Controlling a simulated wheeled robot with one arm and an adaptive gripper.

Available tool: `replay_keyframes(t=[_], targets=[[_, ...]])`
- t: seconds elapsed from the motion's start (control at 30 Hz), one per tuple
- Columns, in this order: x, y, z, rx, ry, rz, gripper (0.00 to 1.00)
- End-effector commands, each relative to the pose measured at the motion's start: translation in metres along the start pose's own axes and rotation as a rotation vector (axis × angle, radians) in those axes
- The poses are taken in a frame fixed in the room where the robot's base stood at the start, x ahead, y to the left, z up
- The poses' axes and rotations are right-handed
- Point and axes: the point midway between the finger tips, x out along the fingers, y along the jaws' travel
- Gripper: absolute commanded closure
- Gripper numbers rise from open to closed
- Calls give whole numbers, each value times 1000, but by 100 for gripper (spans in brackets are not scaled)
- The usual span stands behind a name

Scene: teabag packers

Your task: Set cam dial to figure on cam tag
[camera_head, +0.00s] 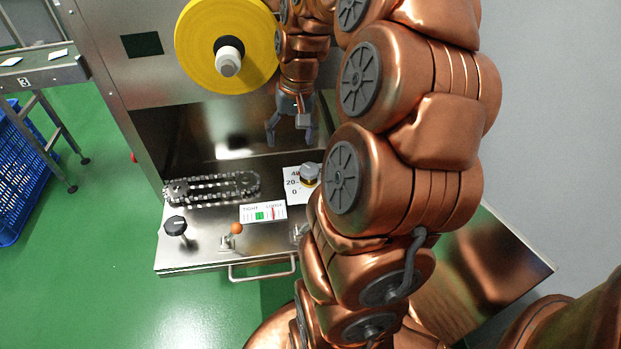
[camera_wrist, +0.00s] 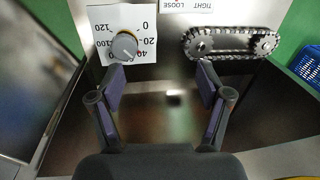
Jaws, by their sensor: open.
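A silver round dial (camera_head: 309,173) stands on a white scale card (camera_head: 294,196) on the machine's shelf. In the wrist view the dial (camera_wrist: 125,46) shows upside down, with figures such as 0, 20, 40, 100 and 120 around it. I cannot tell for sure which figure its pointer marks. My gripper (camera_head: 290,136) hangs over the shelf, behind the dial in the head view, with its fingers apart and empty. In the wrist view the gripper (camera_wrist: 160,78) has the dial just beyond its left fingertip, not between the fingers. I cannot make out a cam tag.
A chain on two sprockets (camera_head: 212,187) lies left of the dial. A TIGHT/LOOSE gauge card (camera_head: 262,212), an orange-tipped lever (camera_head: 236,229) and a black knob (camera_head: 176,225) are nearer the front. A yellow reel (camera_head: 199,45) is above. My arm hides the shelf's right part.

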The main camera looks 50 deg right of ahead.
Motion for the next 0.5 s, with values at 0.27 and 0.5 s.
replay_keyframes(t=[0.27, 0.5], targets=[[36, 41, -25, 92, 15, 11, 23], [52, 63, -35, 152, 1, 117, 23]])
